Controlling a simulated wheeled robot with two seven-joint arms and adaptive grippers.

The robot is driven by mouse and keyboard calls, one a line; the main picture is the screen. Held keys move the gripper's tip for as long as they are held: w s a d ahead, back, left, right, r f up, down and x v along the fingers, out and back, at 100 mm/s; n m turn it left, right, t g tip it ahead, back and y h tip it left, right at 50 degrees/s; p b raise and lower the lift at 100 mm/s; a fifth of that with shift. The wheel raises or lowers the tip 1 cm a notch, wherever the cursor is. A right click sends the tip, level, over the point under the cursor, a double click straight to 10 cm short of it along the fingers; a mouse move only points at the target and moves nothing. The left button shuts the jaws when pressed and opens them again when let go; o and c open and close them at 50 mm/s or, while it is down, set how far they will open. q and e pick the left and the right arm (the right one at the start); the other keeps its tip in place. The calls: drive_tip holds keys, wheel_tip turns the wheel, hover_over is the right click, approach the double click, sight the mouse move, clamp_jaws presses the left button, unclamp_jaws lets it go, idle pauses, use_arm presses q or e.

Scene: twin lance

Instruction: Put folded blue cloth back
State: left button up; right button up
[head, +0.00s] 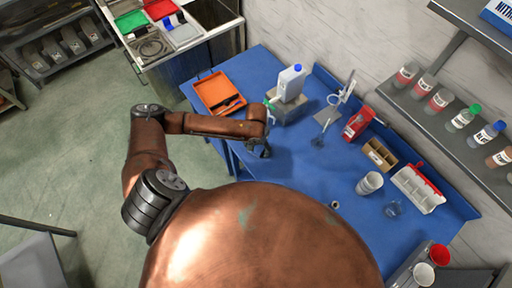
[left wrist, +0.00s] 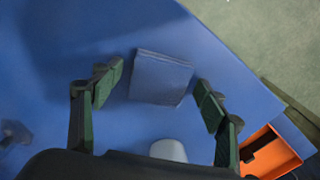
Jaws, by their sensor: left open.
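The folded blue cloth (left wrist: 160,78) lies flat on the blue tabletop (left wrist: 60,75) in the left wrist view, a squarish pad slightly paler than the table. My left gripper (head: 262,149) is above the table near its front left part. In the left wrist view its two dark green fingers stand apart, one on each side of the cloth, with nothing between them in grip. I cannot tell how high they are above it. In the head view I cannot make out the cloth near my gripper. My right gripper is not in view.
An orange tray (head: 214,91) lies at the table's left end. A white jug with a blue cap (head: 290,83), a stand (head: 333,106), a red box (head: 357,124), a brown box (head: 380,154) and a white cup (head: 369,183) stand towards the back and right. The table's middle is mostly clear.

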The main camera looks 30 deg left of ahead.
sight(256, 148)
use_arm(q)
wheel_tip(256, 148, up, 12)
drive_tip(key=shift+r, duration=0.15)
idle(0.3)
